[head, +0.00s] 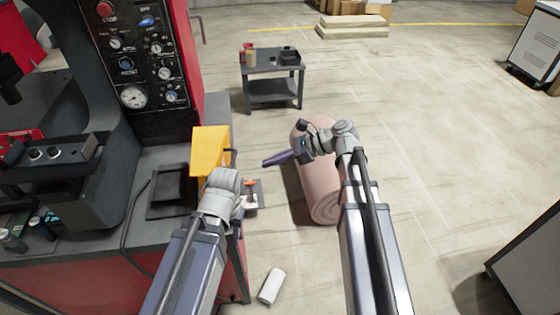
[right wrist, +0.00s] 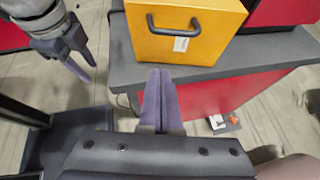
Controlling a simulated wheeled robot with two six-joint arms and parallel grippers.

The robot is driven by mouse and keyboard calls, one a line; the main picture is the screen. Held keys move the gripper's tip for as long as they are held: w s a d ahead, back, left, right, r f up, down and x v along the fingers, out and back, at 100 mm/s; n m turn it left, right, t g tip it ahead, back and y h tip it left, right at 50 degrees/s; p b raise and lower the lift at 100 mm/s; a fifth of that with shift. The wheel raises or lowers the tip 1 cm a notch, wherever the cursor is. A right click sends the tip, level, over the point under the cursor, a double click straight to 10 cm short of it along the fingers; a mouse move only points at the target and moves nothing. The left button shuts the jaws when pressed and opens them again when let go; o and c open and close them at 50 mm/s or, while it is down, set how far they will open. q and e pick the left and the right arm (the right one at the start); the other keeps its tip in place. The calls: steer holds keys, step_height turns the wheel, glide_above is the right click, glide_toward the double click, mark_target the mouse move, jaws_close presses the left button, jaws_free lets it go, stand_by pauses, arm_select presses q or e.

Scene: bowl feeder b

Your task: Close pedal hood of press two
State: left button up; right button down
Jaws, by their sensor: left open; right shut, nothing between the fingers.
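The yellow hood (head: 209,150) stands at the right edge of the press bench. The right wrist view shows its front (right wrist: 180,45), with a black handle (right wrist: 174,27) and a white label. I cannot tell how far the hood is open. My right gripper (head: 268,162) is shut and empty, to the right of the hood. In the right wrist view its fingertips (right wrist: 160,72) point toward the hood, below the handle. My left gripper (right wrist: 84,74) is open and empty in the right wrist view, left of the hood. In the head view its fingers are hidden by its wrist.
The red press with a gauge panel (head: 134,50) stands at left. A rolled pink mat (head: 322,205) lies under my right arm. A grey cart (head: 272,62) stands behind. A white cylinder (head: 271,286) lies on the floor. Open floor lies to the right.

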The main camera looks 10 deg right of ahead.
arm_select(q)
steer(key=shift+f, duration=0.45)
arm_select(e)
steer(key=w+a, duration=0.1)
steer(key=a, duration=0.6)
steer(key=shift+w+a+f, duration=0.2)
steer(key=shift+w+f, duration=0.1)
steer(key=shift+f, duration=0.15)
